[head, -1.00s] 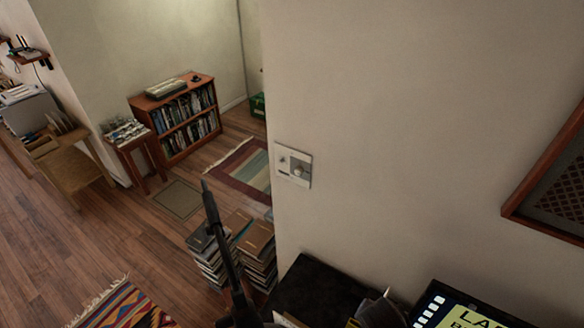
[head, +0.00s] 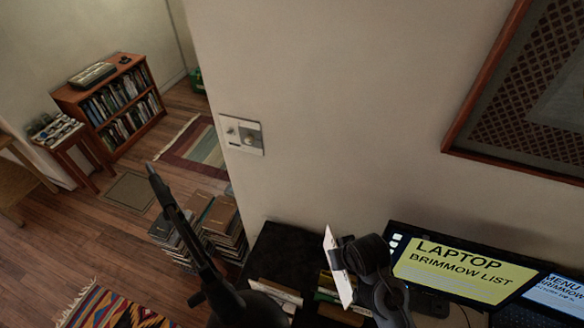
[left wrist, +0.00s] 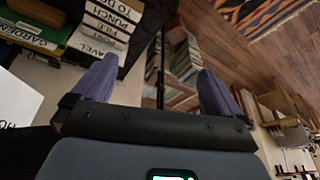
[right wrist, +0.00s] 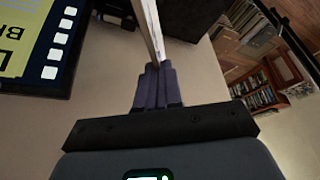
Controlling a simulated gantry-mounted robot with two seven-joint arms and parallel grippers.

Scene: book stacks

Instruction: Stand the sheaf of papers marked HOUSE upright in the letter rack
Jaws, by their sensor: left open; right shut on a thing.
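My right gripper (right wrist: 157,72) is shut on a thin white sheaf of papers (right wrist: 148,20), seen almost edge-on in the right wrist view. In the head view the sheaf (head: 333,262) stands upright, slightly tilted, above the dark desk beside the laptop. In the left wrist view a white sheet (left wrist: 15,98) at the left edge shows the start of a word, "HO". My left gripper (left wrist: 157,85) is open with nothing between its fingers. Several labelled pale spines (left wrist: 105,22) and a green book (left wrist: 35,38) are beyond its left finger. I cannot make out the letter rack for certain.
Book stacks (head: 222,215) stand on the floor behind. The wall (head: 330,120) closes off the back.

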